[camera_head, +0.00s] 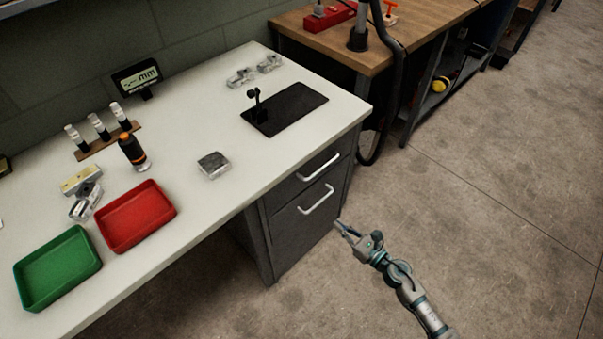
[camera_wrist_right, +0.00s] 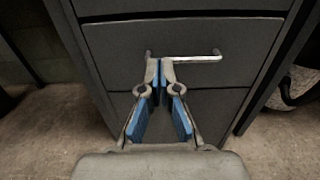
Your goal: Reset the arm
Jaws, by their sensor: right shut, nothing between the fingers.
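My right gripper (camera_head: 343,229) is in the lower right of the head view, out over the floor, in front of the drawer cabinet (camera_head: 288,241). Its arm comes in from the bottom right. In the right wrist view my right gripper (camera_wrist_right: 160,66) points at the dark drawer fronts, and its fingertips are together with nothing between them. One fingertip overlaps the drawer handle (camera_wrist_right: 195,58) in that view; I cannot tell whether they touch. My left gripper does not show.
A white worktop (camera_head: 215,215) holds a green tray (camera_head: 58,268), a red tray (camera_head: 136,216), a metal block (camera_head: 213,165) and a black mat (camera_head: 285,108). A wooden bench (camera_head: 425,20) with a black hose stands behind. The floor (camera_head: 490,200) at right is clear.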

